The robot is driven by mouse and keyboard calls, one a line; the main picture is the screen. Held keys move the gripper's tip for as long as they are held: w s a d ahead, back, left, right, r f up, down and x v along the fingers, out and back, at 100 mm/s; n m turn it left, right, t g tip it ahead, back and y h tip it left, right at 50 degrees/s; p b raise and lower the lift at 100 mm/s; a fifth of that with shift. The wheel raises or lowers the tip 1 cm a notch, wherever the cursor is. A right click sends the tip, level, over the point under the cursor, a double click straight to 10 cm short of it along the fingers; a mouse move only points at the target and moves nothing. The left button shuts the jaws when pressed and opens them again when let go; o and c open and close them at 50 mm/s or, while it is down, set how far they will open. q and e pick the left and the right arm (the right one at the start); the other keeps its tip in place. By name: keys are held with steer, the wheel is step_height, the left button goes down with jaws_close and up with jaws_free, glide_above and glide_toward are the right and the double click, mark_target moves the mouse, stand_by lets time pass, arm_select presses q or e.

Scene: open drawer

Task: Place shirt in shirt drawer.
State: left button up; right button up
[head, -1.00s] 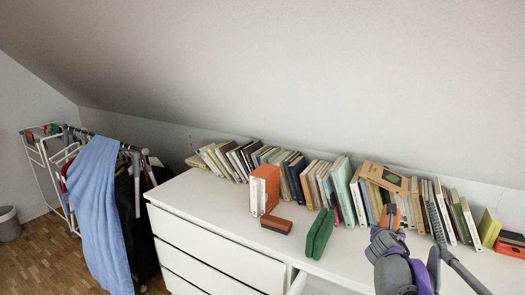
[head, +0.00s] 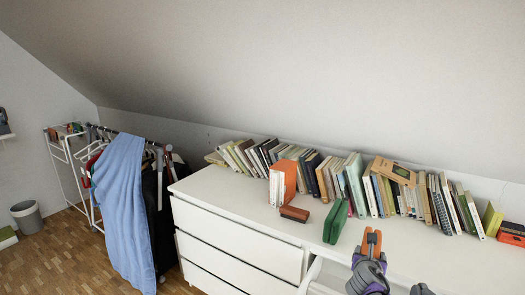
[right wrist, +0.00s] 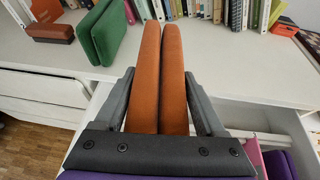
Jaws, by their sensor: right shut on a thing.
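An orange folded shirt (right wrist: 150,80) stands on edge between the grey fingers of my right gripper (right wrist: 164,100), which is shut on it. In the head view the orange shirt (head: 371,242) shows at the tip of my right gripper (head: 368,262), in front of the dresser's top. An open drawer (head: 316,272) shows below the dresser top, partly hidden by the picture's lower edge. In the right wrist view the open drawer (right wrist: 250,115) lies below the gripper, with pink and purple things inside at the right.
A green folded cloth (head: 336,222) and a rust-coloured folded thing (head: 294,214) rest on the white dresser (head: 235,205). A row of books (head: 330,180) lines its back under the sloped wall. A clothes rack with a blue cloth (head: 122,200) stands left.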

steer(key=s+a+f+n+y, duration=0.1)
steer(key=s+a+f, duration=0.4)
steer(key=a, duration=0.2)
steer(key=s+a+f+n+y, duration=0.1)
steer(key=s+a+f, duration=0.35)
steer(key=a, duration=0.25)
arm_select(q)
step_height(320, 180, up, 16)
steer(key=w+p, duration=0.1)
steer(key=p, duration=1.3)
steer(key=shift+w+t, duration=0.4)
arm_select(e)
step_height(320, 180, up, 15)
steer(key=shift+t, duration=0.4)
arm_select(q)
steer(key=shift+f, duration=0.1)
arm_select(e)
steer(key=shift+f, duration=0.1)
steer(key=shift+w+d, duration=0.1)
